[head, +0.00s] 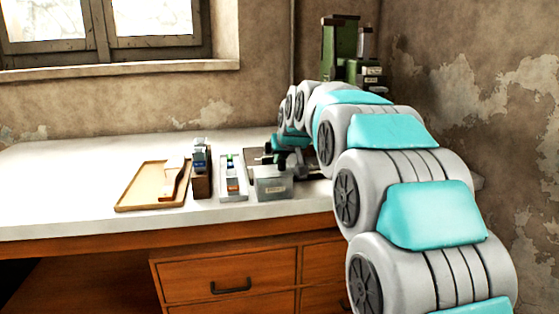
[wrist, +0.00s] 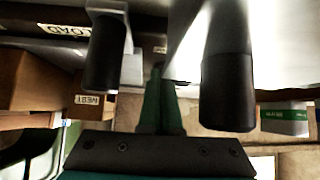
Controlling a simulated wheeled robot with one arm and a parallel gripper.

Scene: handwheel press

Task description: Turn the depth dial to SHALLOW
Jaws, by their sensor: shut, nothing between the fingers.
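I cannot pick out the depth dial or its SHALLOW mark in either view. The green press (head: 340,48) stands at the back right of the bench, its lower part hidden behind my arm. My gripper (wrist: 158,70) is shut and empty, its dark green fingers together in the middle of the wrist view. A black cylindrical grip (wrist: 105,55) is to the left of the fingers and a larger black one (wrist: 228,88) is to the right. Both look apart from the fingers. In the head view my gripper is low over the bench, largely hidden by the arm.
A grey labelled box (head: 272,184) sits at the bench's front edge, below my gripper. To its left are a pale narrow tray (head: 233,190), a dark brown block (head: 202,178) and a wooden tray (head: 140,190). A LOAD label (wrist: 66,30) and a NEST label (wrist: 89,99) show upside down. The bench's left is clear.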

